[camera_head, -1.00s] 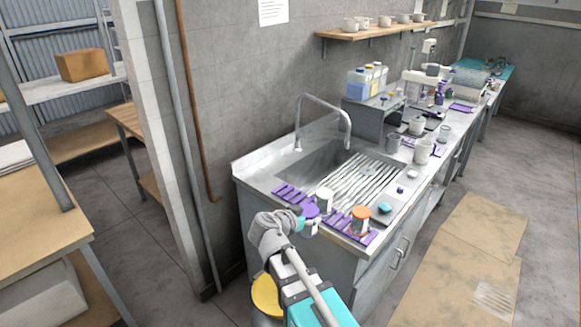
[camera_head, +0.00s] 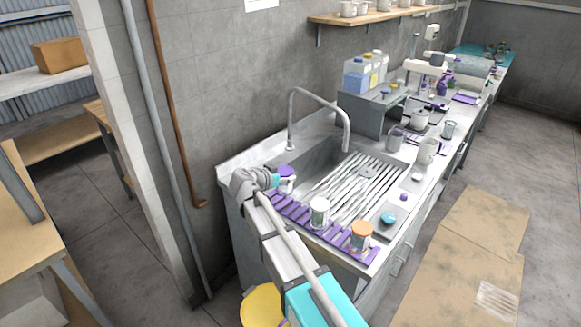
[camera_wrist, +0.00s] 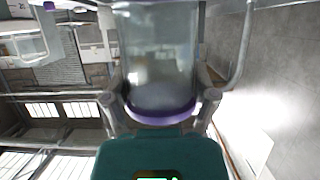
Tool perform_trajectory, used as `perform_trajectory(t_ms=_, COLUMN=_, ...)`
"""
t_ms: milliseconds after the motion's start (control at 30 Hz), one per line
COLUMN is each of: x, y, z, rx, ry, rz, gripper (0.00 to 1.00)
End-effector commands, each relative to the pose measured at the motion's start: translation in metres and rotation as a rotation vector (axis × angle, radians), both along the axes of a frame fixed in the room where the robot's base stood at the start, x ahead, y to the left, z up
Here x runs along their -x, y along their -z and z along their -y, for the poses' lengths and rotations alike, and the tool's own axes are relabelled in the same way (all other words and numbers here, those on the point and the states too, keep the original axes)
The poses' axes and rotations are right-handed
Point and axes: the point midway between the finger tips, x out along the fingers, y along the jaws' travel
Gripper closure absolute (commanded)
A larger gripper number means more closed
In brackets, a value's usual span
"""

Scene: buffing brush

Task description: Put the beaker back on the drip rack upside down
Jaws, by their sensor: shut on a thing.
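My gripper (camera_head: 273,180) is shut on the beaker (camera_wrist: 158,50), a clear glass vessel with a purple band at one end. In the wrist view, the fingers (camera_wrist: 160,102) sit on either side of it near the purple end. In the head view, the beaker (camera_head: 286,184) shows its purple end on top and its clear part below, so it looks upside down. It is at the left end of the purple slatted drip rack (camera_head: 294,212), close to the sink's left side. I cannot tell whether it touches anything below.
An upturned vessel with a pale, green-edged top (camera_head: 320,207) and one with an orange top (camera_head: 361,234) stand on the rack. The sink (camera_head: 318,166) with its tall faucet (camera_head: 291,120) lies behind. A tray with a teal item (camera_head: 388,218) is to the right.

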Motion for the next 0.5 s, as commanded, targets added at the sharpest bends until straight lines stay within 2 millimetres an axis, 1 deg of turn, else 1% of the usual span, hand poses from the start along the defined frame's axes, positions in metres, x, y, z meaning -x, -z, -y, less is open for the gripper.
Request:
perform_trajectory(t_ms=33, x=-0.004, y=0.000, z=-0.002, rx=0.000, ry=0.000, rz=0.000, gripper=0.82)
perform_trajectory(t_ms=133, x=-0.006, y=0.000, z=-0.002, rx=0.000, ry=0.002, rz=0.000, gripper=0.82)
perform_trajectory(t_ms=500, x=-0.009, y=0.001, z=0.009, rx=0.000, ry=0.016, rz=0.000, gripper=0.82)
